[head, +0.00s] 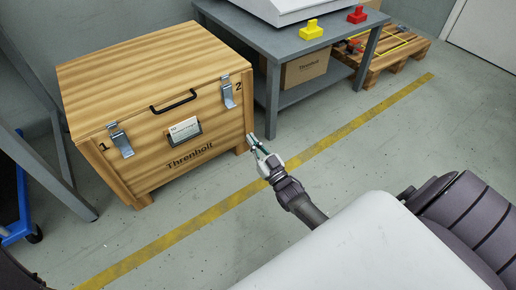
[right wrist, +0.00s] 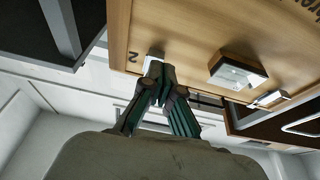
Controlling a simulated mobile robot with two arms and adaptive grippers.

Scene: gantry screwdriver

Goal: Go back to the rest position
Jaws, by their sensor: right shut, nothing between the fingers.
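My right gripper (head: 259,144) is in the middle of the head view, in front of the right front corner of a wooden crate. It also shows in the right wrist view (right wrist: 158,75), its fingers shut with nothing between them. The wooden crate (head: 150,72) stands on the floor with its lid down, marked "Threnholt". It has a metal latch (head: 227,92) near the number 2, another latch (head: 121,140) near the number 1, and a black handle (head: 173,102). In the right wrist view the crate front (right wrist: 190,30) lies beyond the fingers. My left gripper is not in view.
A grey table (head: 290,42) behind the crate's right side bears a yellow block (head: 312,30) and a red block (head: 357,15). A cardboard box (head: 305,68) sits on its lower shelf. A pallet (head: 392,58) stands farther right. The floor around the yellow line (head: 345,130) is clear.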

